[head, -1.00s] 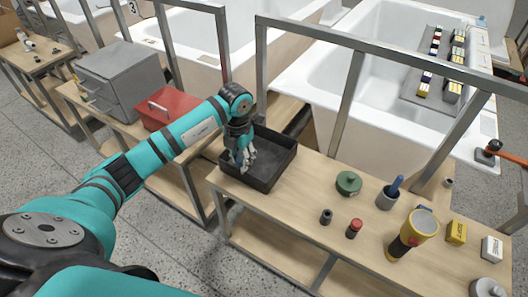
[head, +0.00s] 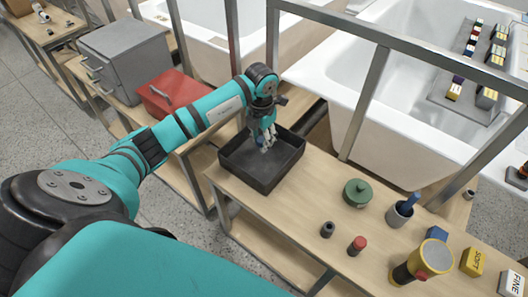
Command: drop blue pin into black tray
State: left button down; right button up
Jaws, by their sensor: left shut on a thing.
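The black tray (head: 270,184) sits at the left end of the wooden bench, open side up. My left gripper (head: 266,147) points down over the back part of the tray. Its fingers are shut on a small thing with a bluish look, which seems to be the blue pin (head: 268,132). The fingers hide most of it. I cannot tell exactly how high the fingertips are above the tray floor. My right gripper is not in view.
On the bench right of the tray are a green round tin (head: 356,194), a grey cup (head: 398,215) with a blue handle, a black cap, a red-topped piece and a yellow cylinder (head: 423,262). A metal rail (head: 400,38) runs behind the bench.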

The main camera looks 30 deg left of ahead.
pick_arm(q)
jog(key=shift+w+f+b, duration=0.1)
jog(key=shift+f+b, duration=0.25)
jog(key=shift+f, duration=1)
jog(key=shift+f+b, duration=0.15)
jog(key=shift+b, duration=0.25)
jog(key=c, duration=0.9)
grip_release()
jog(key=shift+c, duration=0.2)
notch_tip(320, 180, up, 12)
jog(key=shift+r, duration=0.1)
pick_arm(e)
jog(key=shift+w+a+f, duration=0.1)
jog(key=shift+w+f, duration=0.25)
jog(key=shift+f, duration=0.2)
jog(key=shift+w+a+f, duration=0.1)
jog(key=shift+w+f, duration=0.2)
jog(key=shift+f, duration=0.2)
